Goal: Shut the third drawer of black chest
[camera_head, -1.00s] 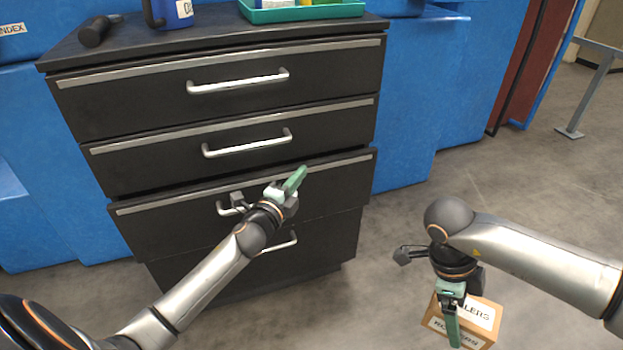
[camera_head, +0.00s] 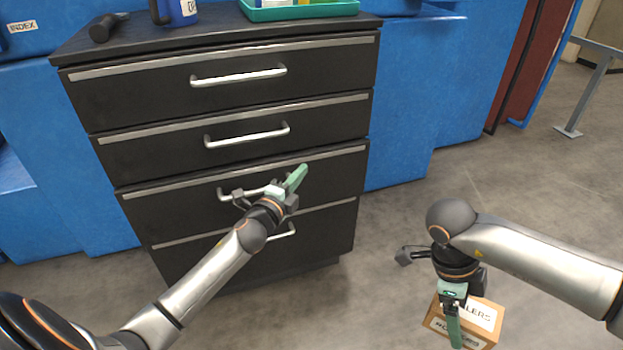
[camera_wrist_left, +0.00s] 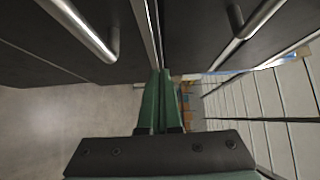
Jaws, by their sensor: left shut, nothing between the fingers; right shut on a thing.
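The black chest (camera_head: 222,105) stands ahead with its drawers stacked. The third drawer (camera_head: 335,178) from the top looks flush or nearly flush with the fronts above it. Its silver handle (camera_head: 232,194) is partly hidden by my left wrist. My left gripper (camera_head: 298,175) is shut and empty at the third drawer's front, right of the handle's middle. In the left wrist view its green fingers (camera_wrist_left: 160,92) are together, their tips at a drawer's front near a metal strip; contact is hard to tell. My right gripper (camera_head: 454,330) is shut on a cardboard box (camera_head: 483,316) with a white label.
A dark hammer-like tool (camera_head: 103,27), a blue container (camera_head: 180,10) and a green tray (camera_head: 300,11) are on the chest top. Blue covered shapes (camera_head: 410,120) stand on both sides of the chest. A grey metal stand (camera_head: 590,95) is at far right.

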